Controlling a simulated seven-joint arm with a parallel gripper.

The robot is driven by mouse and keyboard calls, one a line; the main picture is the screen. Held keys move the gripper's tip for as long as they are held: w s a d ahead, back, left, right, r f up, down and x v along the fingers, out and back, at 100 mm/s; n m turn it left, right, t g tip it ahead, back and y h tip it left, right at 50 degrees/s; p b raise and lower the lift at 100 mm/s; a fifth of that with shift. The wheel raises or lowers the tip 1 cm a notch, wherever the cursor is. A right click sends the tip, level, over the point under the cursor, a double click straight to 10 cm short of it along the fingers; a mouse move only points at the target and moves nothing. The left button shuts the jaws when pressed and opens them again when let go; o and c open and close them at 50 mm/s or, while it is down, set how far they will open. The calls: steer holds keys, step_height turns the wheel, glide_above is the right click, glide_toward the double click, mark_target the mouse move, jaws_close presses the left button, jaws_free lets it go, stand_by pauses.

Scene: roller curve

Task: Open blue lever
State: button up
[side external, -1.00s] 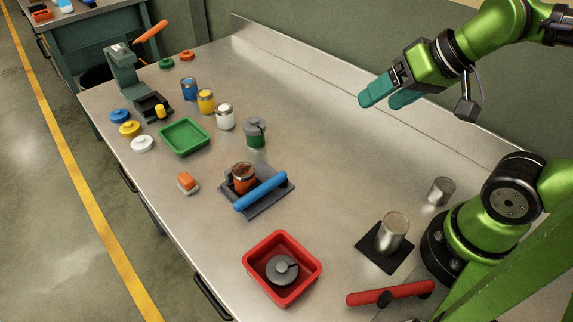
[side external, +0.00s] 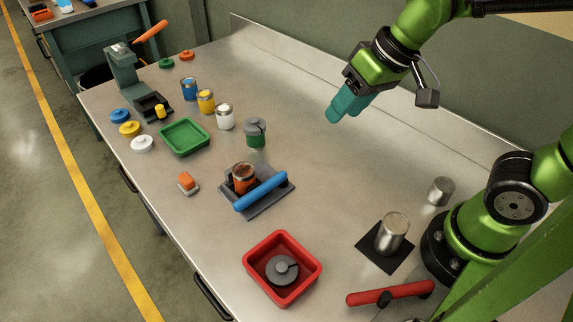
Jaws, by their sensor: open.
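The blue lever (side external: 261,191) is a thick blue bar on a grey clamp fixture (side external: 262,208) at the middle of the table. It lies slanted across the front right of an orange can (side external: 243,178) that sits in the fixture. Whether the bar touches the can, I cannot tell. My gripper (side external: 341,112), with teal fingers, is up above the table, behind and to the right of the lever, pointing down and left. It is open and apart from everything, with nothing seen between its fingers.
A red tray (side external: 281,288) with a grey lidded part stands in front. A metal cup (side external: 392,233) on a black pad and a red lever (side external: 390,293) are at right. Several cans, a green tray (side external: 185,149) and coloured lids are at left.

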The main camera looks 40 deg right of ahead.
steer(key=w+a+f+n+g, duration=0.1)
steer(key=w+a+n+g, duration=0.1)
steer(key=w+a+n, duration=0.3)
steer(key=n+g+h, duration=0.3)
steer(key=n, duration=1.1)
glide_above(242, 200)
step_height(242, 200, down, 3)
step_height(242, 200, down, 16)
steer(key=shift+f, duration=0.1)
jaws_close()
